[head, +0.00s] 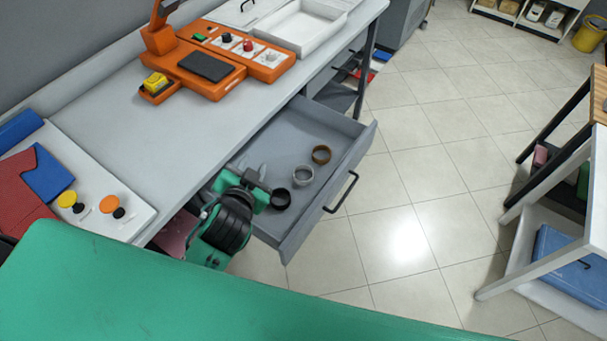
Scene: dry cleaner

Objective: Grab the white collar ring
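The black ring is close to the gripper's right side. My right gripper is out of view.
The drawer's front with a black handle (341,192) faces right. The grey counter (130,115) above holds an orange device (215,60), a white tray (300,27) and a board with yellow and orange knobs (112,207). Tiled floor (410,170) is clear between counter and right-hand shelf (540,280).

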